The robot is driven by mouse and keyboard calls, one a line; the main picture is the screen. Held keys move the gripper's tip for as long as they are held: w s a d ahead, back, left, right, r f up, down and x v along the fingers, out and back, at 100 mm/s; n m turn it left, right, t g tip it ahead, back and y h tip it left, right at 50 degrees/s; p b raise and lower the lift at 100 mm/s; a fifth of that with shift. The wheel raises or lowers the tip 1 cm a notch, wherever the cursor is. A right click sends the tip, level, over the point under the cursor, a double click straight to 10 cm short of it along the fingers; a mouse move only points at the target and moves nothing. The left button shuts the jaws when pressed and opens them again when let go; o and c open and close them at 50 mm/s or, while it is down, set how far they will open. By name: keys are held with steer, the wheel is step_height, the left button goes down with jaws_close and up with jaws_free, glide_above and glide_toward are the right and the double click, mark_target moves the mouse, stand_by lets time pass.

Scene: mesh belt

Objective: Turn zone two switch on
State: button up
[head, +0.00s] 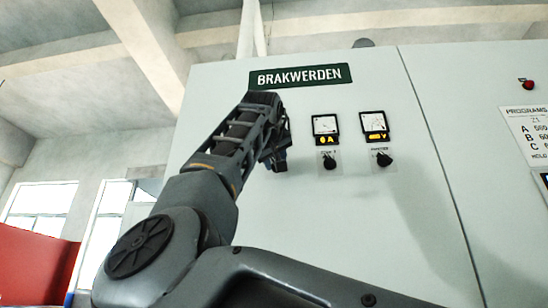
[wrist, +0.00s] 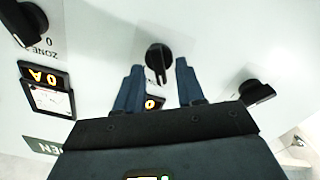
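The wrist view shows the panel upside down. A black rotary switch (wrist: 158,58) is at its top middle, its bar close to vertical in the picture; its label is hidden, so I cannot read its zone. My gripper (wrist: 159,68) is open, one dark finger on each side of this switch; I cannot tell whether they touch it. An orange-lit meter display shows between the fingers. A second switch (wrist: 22,22), labelled ZONE with an unclear number, is at top left. In the head view my gripper (head: 274,160) is against the panel, hiding the switch there.
Another black switch (wrist: 257,93) sits close to the right finger in the wrist view. In the head view, two switches (head: 329,161) (head: 383,158) under meters stand right of my gripper. A red button (head: 527,84) is at far right. The lower panel is clear.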

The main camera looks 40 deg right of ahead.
jaws_close()
stand_by(0.3)
steer(key=shift+m+p, duration=0.3)
steer(key=shift+p, duration=0.1)
steer(key=m+p, duration=0.2)
steer(key=m, duration=0.1)
steer(key=m+p, duration=0.3)
steer(key=m, duration=0.1)
steer(key=m+p, duration=0.3)
steer(key=m, duration=0.1)
steer(key=shift+s+d, duration=0.2)
steer(key=shift+s, duration=0.05)
steer(key=shift+m, duration=0.3)
jaws_free()
stand_by(0.4)
